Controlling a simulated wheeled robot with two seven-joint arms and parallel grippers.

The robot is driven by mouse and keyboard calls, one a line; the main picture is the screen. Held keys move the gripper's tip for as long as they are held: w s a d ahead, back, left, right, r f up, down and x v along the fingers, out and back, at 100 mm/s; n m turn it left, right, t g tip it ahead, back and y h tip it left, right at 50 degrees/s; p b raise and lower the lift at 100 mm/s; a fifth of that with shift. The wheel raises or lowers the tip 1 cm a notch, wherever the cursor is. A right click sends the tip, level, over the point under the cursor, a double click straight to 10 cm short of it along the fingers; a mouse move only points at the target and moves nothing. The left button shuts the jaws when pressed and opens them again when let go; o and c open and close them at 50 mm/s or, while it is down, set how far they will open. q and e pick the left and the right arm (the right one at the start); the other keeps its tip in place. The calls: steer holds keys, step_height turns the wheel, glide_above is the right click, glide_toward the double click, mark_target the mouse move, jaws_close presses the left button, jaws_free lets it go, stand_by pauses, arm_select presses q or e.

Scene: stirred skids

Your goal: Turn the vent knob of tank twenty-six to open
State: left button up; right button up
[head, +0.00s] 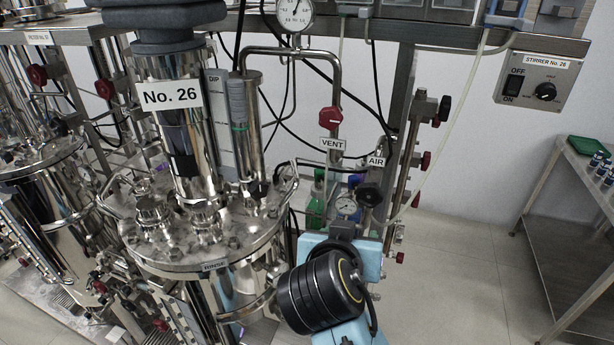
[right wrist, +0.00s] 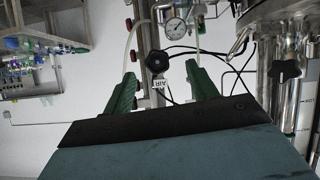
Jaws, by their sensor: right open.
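The tank labelled No. 26 (head: 172,95) stands left of centre in the head view. Its red vent knob (head: 331,118) sits on a steel pipe to the right, above the VENT label (head: 332,145); which setting it points to I cannot tell. My right gripper (right wrist: 160,69) is open and empty, its two green fingers apart in the right wrist view. The black air knob (right wrist: 158,62) appears between and beyond the fingers, apart from them as far as I can see. In the head view my right arm is below the vent knob, its fingers not clearly visible. My left gripper is not in view.
A steel post (head: 406,150) with red knobs stands to the right. Black hoses cross behind. The stirrer box (head: 541,83) hangs at right; open floor lies below it.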

steer(key=w+a+r+t, duration=0.1)
steer(key=a+r+t, duration=0.2)
steer(key=a+r, duration=0.35)
steer(key=m+t+h, duration=0.1)
steer(key=t+h, duration=0.1)
glide_toward(329, 118)
steer(key=p+x, duration=0.2)
steer(key=x, duration=0.7)
steer(key=shift+w+d, duration=0.1)
steer(key=shift+w, duration=0.15)
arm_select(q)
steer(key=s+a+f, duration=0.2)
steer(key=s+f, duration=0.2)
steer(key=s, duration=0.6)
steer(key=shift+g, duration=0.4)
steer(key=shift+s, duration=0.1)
arm_select(e)
steer(key=c, duration=1)
